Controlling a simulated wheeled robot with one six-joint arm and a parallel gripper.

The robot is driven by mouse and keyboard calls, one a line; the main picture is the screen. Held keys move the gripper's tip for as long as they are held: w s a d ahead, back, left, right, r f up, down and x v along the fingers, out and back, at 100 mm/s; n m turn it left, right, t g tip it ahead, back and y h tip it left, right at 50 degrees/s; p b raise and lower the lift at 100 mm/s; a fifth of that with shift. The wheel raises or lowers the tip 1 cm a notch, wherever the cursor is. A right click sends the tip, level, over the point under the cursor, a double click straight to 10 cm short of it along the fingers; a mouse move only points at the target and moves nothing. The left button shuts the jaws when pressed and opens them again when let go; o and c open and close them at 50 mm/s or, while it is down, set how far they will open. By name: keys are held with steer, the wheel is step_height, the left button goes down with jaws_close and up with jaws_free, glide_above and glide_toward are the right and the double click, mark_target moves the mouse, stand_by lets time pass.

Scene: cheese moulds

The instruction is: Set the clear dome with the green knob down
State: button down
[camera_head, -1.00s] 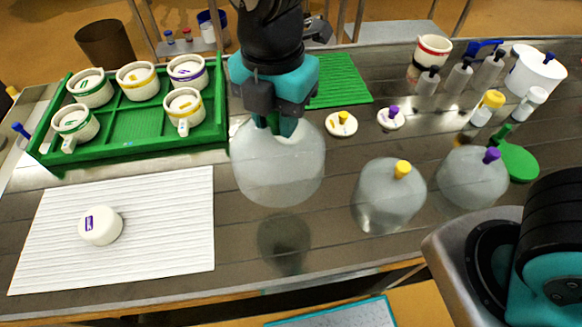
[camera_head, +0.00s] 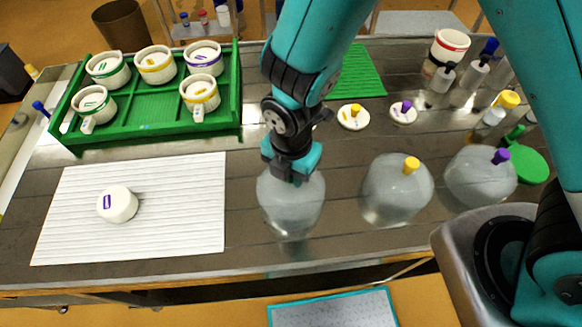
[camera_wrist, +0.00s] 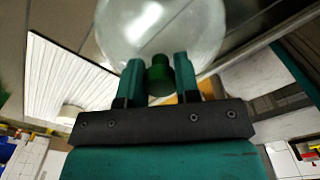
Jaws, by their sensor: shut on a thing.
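The clear dome (camera_head: 291,207) is upright below my gripper (camera_head: 291,178) in the head view, left of the dome with the yellow knob. Its base is at or very near the steel table; I cannot tell whether it touches. In the wrist view the dome (camera_wrist: 160,28) fills the top middle. Its green knob (camera_wrist: 159,77) sits between the two fingers of my gripper (camera_wrist: 160,76), which is shut on it. In the head view the knob is hidden by the gripper.
A dome with a yellow knob (camera_head: 396,190) and one with a purple knob (camera_head: 480,177) stand to the right. A white ribbed mat (camera_head: 180,225) with a white cheese (camera_head: 118,204) lies left. A green tray (camera_head: 150,128) with several moulds stands behind it. Two small lids lie behind the domes.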

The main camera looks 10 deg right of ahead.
steer(key=shift+f, duration=0.15)
steer(key=c, duration=0.8)
jaws_free()
steer(key=shift+c, duration=0.2)
step_height(320, 180, up, 12)
steer(key=r+b, duration=0.1)
steer(key=b, duration=0.1)
steer(key=s+d+r+m+y, duration=0.2)
steer(key=s+d+r+m, duration=0.2)
steer(key=m, duration=0.6)
steer(key=s+d+r+m+y, duration=0.2)
steer(key=s+d+r+m, duration=0.2)
steer(key=m, duration=0.7)
steer(key=shift+s+d+r, duration=0.35)
steer(key=shift+d+r, duration=0.65)
steer(key=shift+r, duration=0.35)
